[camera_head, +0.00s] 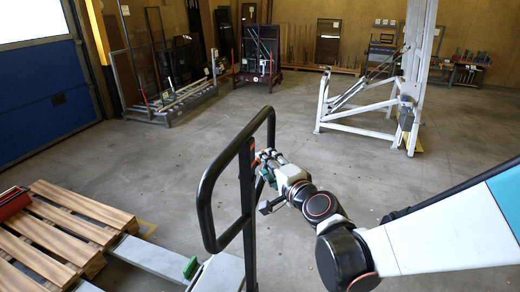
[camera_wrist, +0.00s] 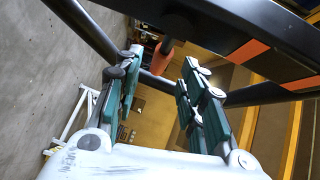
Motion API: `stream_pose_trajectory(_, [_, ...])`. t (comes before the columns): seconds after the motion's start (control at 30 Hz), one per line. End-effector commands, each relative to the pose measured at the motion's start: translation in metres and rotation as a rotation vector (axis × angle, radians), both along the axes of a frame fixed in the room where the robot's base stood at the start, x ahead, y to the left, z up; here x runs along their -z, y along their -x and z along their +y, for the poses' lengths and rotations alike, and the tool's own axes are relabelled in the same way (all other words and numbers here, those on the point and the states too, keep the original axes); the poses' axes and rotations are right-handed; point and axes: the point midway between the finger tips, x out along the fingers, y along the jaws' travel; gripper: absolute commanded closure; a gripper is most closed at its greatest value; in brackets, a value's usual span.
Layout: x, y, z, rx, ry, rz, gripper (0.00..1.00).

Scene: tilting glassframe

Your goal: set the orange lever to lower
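The orange lever (camera_wrist: 162,59) shows in the wrist view as a short orange cylinder at the end of a dark rod. It appears between the tips of my gripper (camera_wrist: 161,68), whose green-padded fingers stand apart with a gap between them. I cannot tell how far beyond the tips the lever lies, and no contact is clear. In the head view my gripper (camera_head: 263,162) is beside the upright of a black tubular frame (camera_head: 205,200). A small orange-red spot shows there among the fingers, too small to make out as the lever.
In the wrist view, a black bar with orange patches (camera_wrist: 248,50) crosses at upper right, near the right finger. A wooden pallet (camera_head: 62,228) lies at left in the head view. A white metal stand (camera_head: 362,118) is farther back. Open concrete floor lies between.

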Motion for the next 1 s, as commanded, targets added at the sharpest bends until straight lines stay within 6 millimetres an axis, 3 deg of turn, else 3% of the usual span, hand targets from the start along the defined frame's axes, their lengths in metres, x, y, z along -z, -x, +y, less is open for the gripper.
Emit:
stream_pose_trajectory(0.1, [0.005, -0.020, 0.010, -0.002, 0.001, 0.000, 0.63])
stream_pose_trajectory(0.3, [0.008, -0.042, 0.019, -0.001, 0.001, 0.000, 0.63])
stream_pose_trajectory(0.73, [0.008, -0.049, 0.022, -0.001, 0.001, 0.000, 0.63])
stream_pose_trajectory(0.9, [0.008, -0.049, 0.022, -0.001, 0.001, 0.000, 1.00])
stream_pose_trajectory(1.0, [0.008, -0.049, 0.022, -0.001, 0.001, 0.000, 1.00])
